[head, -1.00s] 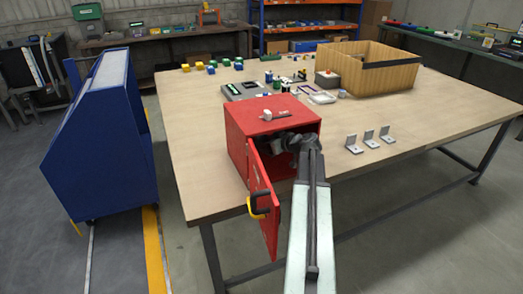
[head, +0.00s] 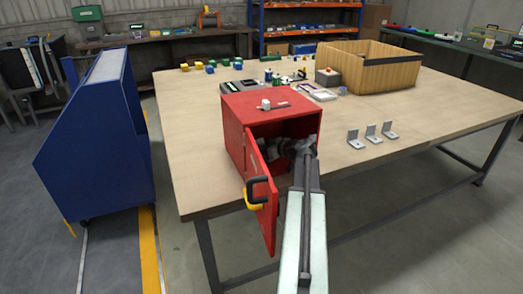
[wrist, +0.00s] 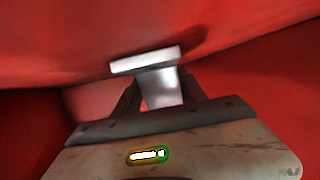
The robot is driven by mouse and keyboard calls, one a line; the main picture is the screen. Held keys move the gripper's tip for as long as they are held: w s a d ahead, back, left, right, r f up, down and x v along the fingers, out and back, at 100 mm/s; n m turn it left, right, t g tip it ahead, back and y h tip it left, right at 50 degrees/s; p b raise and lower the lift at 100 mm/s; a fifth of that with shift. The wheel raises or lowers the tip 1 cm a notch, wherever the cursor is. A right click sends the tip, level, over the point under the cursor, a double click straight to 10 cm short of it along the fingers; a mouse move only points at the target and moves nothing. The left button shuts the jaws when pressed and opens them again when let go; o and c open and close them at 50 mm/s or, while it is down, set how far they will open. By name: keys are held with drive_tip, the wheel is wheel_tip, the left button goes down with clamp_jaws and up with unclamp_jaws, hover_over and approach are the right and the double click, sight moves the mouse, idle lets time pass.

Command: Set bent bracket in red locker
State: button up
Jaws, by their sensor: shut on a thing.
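The red locker (head: 260,103) stands on the near part of the table with its door (head: 262,200) swung open toward me. My arm reaches in through the front opening, and the head view does not show the fingertips. In the wrist view my gripper (wrist: 158,98) is shut on a pale metal bent bracket (wrist: 147,61), surrounded by red locker surfaces. The bracket's flat flange faces away from the jaws, close to a red surface with its shadow beside it. I cannot tell whether they touch.
Three similar brackets (head: 371,133) stand on the table right of the locker. Small items lie on the locker's top. A wooden box (head: 370,75) and several small parts are farther back. A blue cabinet (head: 100,140) stands left of the table.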

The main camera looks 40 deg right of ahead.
drive_tip(key=shift+f, duration=0.25)
drive_tip(key=o, duration=1.5)
drive_tip(key=shift+r, duration=0.1)
drive_tip(key=shift+o, duration=0.2)
drive_tip(key=shift+r, duration=0.15)
drive_tip(key=p+v, duration=0.4)
drive_tip(key=v, duration=0.7)
drive_tip(key=shift+s+r+p, duration=0.1)
drive_tip(key=shift+r+p, duration=0.15)
drive_tip(key=shift+p, duration=0.15)
drive_tip(key=shift+s, duration=0.35)
